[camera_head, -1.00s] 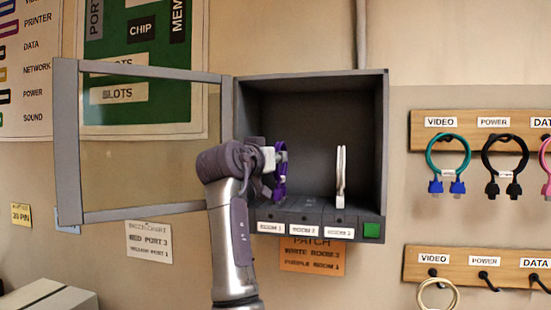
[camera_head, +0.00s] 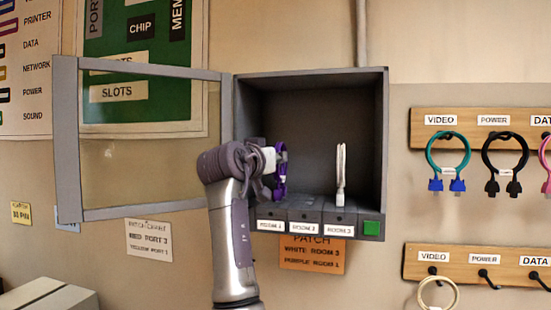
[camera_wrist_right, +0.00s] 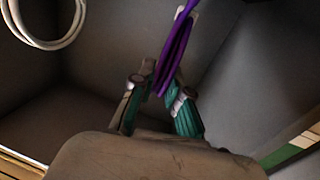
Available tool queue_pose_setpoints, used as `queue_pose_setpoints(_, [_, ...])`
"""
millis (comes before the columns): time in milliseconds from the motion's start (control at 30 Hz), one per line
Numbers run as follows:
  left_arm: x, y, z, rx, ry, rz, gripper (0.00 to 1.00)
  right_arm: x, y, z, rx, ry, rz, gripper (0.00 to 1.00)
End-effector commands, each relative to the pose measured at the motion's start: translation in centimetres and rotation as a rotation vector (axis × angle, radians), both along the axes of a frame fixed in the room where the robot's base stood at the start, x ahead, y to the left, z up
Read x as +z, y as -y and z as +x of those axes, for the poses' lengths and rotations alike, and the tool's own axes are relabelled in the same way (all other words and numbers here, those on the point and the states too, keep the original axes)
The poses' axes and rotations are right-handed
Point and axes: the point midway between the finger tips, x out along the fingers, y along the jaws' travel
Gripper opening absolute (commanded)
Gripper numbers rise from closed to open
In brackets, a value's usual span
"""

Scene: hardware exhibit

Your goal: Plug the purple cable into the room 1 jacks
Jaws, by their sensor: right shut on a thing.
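The purple cable (camera_head: 281,168) hangs as a bunched loop inside the left part of the open grey wall box (camera_head: 312,75). My right gripper (camera_head: 270,162) is shut on it, above the room 1 jack block (camera_head: 270,214). In the right wrist view the purple cable (camera_wrist_right: 174,55) runs up from between the teal-padded fingers of my right gripper (camera_wrist_right: 158,95). The cable's plug ends and the jack openings below are not clear, so I cannot tell whether they touch. My left gripper is not in view.
A white cable (camera_head: 341,175) stands upright at room 3. The box's glass door frame (camera_head: 68,140) is swung open to the left. Cables hang from a wooden rack (camera_head: 485,115). The box's middle is free.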

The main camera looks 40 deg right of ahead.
Motion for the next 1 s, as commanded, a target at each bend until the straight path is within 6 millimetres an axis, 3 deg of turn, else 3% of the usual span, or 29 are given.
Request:
queue_pose_setpoints(233, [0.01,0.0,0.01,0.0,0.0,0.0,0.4,0.04,0.01,-0.02,0.0,0.001,-0.001,0.0])
queue_pose_setpoints(267, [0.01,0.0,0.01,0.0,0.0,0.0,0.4,0.04,0.01,-0.02,0.0,0.001,-0.001,0.18])
queue_pose_setpoints(400, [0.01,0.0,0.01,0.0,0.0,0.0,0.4,0.03,0.01,-0.02,0.0,0.001,-0.001,0.42])
queue_pose_setpoints(633, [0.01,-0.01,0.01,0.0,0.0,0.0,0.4,0.02,0.0,-0.01,0.0,0.0,0.0,0.44])
queue_pose_setpoints(833, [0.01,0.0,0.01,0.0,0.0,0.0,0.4,-0.01,0.01,0.0,0.0,0.0,0.0,0.78])
queue_pose_setpoints(1000, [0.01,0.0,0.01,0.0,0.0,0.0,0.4,-0.01,0.0,0.01,0.0,0.0,0.0,0.78])
